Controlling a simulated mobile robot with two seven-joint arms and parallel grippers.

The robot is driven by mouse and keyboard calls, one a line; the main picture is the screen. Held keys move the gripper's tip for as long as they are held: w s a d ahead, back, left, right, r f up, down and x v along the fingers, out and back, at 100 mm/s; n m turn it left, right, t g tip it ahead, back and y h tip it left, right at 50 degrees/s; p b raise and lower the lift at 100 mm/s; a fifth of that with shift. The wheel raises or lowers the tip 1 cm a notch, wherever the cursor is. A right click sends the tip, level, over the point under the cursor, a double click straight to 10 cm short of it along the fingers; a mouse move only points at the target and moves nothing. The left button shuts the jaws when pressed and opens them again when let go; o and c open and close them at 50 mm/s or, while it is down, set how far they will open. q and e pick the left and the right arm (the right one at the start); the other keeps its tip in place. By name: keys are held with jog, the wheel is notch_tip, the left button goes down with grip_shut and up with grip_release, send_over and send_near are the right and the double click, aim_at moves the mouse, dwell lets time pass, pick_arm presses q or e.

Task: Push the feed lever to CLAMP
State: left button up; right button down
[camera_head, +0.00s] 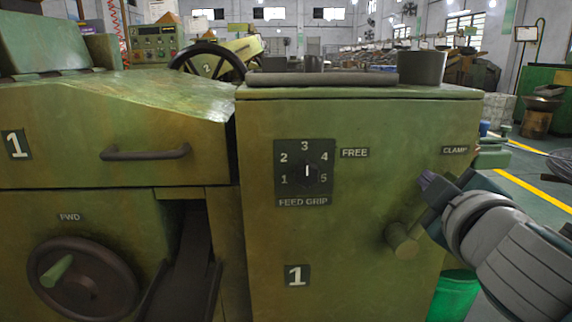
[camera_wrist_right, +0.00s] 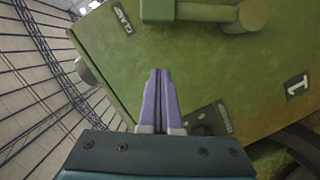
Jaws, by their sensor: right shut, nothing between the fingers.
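The feed lever shows as a green round-ended cylinder (camera_head: 402,240) on the front of the green cabinet (camera_head: 350,230), right of centre. In the right wrist view the cylinder (camera_wrist_right: 252,15) joins a bar that runs left to a thicker part at the top edge. The labels FREE (camera_head: 355,153) and CLAMP (camera_head: 455,150) sit above it. My right gripper (camera_head: 424,180) is shut and empty, its purple fingers between the two labels and above the cylinder. It covers part of the lever in the head view. In the right wrist view the fingers (camera_wrist_right: 159,75) appear apart from the lever. My left gripper is not in view.
A FEED GRIP dial (camera_head: 305,172) is left of the lever. A drawer handle (camera_head: 146,153) and a handwheel (camera_head: 82,278) are farther left. A bright green bin (camera_head: 455,295) stands beside the cabinet's right side. Floor with yellow lines is at right.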

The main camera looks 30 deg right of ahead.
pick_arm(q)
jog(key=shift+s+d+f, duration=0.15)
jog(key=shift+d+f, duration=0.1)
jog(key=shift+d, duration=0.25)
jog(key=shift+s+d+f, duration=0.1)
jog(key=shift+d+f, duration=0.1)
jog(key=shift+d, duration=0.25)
pick_arm(e)
jog(key=d+v, duration=0.1)
jog(key=v, duration=0.5)
jog(key=shift+s+a, duration=0.2)
jog(key=shift+s, duration=0.4)
jog(key=shift+r, duration=0.15)
jog(key=s+a+r+g+y+p, duration=0.5)
jog(key=a+r+p, duration=0.5)
jog(key=p, duration=0.7)
jog(key=s+a+r+g+y+p, duration=0.45)
jog(key=a+r+y+p, duration=0.3)
jog(key=r+p, duration=0.7)
pick_arm(q)
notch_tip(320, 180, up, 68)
jog(key=p, duration=3.6)
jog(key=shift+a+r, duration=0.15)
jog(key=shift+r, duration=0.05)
pick_arm(e)
notch_tip(320, 180, up, 31)
jog(key=t+h, duration=0.1)
jog(key=shift+m, duration=0.4)
